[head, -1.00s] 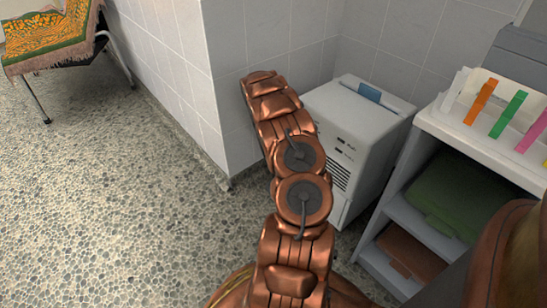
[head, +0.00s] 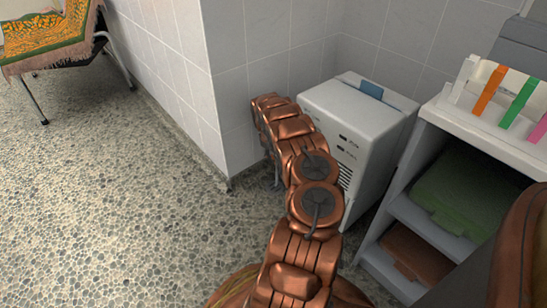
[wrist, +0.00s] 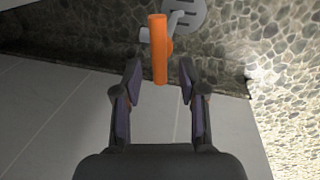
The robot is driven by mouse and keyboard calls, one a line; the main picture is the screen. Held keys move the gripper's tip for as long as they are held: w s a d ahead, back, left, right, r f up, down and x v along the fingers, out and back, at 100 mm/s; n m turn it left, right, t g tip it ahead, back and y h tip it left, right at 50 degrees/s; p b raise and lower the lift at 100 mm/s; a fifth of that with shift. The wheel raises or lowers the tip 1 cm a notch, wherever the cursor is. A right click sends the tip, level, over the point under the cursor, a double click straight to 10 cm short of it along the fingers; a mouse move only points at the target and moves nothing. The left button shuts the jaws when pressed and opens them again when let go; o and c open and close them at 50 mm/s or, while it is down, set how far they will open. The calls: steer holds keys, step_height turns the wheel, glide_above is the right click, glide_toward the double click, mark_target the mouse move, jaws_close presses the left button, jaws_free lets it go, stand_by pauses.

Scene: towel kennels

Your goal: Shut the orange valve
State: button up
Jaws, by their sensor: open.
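The orange valve's lever (wrist: 159,50) shows in the wrist view as an upright orange bar. It joins a pale grey fitting (wrist: 186,14) at the top of the picture. My gripper (wrist: 159,78) is open, with one finger on each side of the lever's lower end. Gaps show between the lever and both fingers, and I cannot tell how deep it lies between them. In the head view I do not see the valve, and my arm hides most of the gripper near the wall corner.
A white box-shaped appliance (head: 352,118) stands against the tiled wall, right of my arm. A grey shelf unit (head: 405,212) with folded green (head: 455,195) and brown towels (head: 415,252) is at right. A cloth-covered chair (head: 50,45) is far left. Pebbled floor (head: 110,200) lies clear at left.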

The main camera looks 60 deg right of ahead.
jaws_close()
stand_by(0.4)
steer(key=shift+w+d+r+m+p, duration=0.15)
steer(key=shift+m+p, duration=0.25)
steer(key=shift+p, duration=0.45)
steer(key=shift+m+p, duration=0.35)
steer(key=shift+m, duration=0.05)
steer(key=shift+s, duration=0.2)
jaws_free()
step_height(320, 180, up, 11)
steer(key=a, duration=0.2)
steer(key=shift+w+a+r, duration=0.15)
steer(key=shift+w+r, duration=0.05)
steer(key=shift+w, duration=0.1)
